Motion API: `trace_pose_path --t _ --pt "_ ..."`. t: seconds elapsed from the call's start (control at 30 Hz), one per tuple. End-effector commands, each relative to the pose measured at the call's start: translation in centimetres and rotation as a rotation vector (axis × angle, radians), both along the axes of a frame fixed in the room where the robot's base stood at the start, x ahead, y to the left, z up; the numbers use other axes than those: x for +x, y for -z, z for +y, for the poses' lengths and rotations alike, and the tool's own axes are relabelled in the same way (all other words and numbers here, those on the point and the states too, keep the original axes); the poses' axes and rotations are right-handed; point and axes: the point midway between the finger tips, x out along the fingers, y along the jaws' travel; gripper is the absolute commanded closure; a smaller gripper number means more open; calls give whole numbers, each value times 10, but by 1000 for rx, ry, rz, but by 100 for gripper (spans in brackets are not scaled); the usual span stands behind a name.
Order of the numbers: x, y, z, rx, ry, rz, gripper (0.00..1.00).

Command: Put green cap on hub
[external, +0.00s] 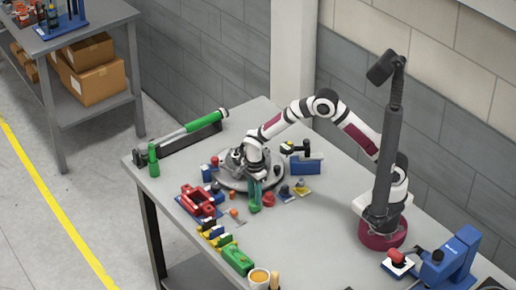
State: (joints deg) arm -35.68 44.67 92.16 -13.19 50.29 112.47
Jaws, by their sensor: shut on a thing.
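My gripper (255,190) points down over the front edge of the round grey fixture (228,183) in the middle of the table. It is shut on a green piece, which looks like the green cap (255,208), at its fingertips. The view is too small to tell how high the cap is above the table. Grey metal parts (236,159) stand on the fixture beside my wrist, which partly hides them. I cannot tell which of them is the hub.
A red bracket (201,201) and small coloured parts lie left of the gripper; a red piece (268,200) is close at its right. A green block (238,260) and an orange-filled cup (259,277) are in front. A blue holder (305,164) stands behind right.

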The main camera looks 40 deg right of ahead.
Motion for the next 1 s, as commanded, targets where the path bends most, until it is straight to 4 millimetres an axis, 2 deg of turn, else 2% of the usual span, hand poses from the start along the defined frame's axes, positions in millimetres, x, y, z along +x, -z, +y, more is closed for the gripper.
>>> trace_pose_path --t 0.27,0.53,0.8,0.87,1.0 --pt "0 -11 0 1 0 -1 100" --pt "0 -36 0 1 -1 -1 100" --pt "1 -38 -2 0 -7 0 100" --pt "3 -43 -7 0 -35 -1 100" --pt "16 -72 -39 -2 -216 -4 100"
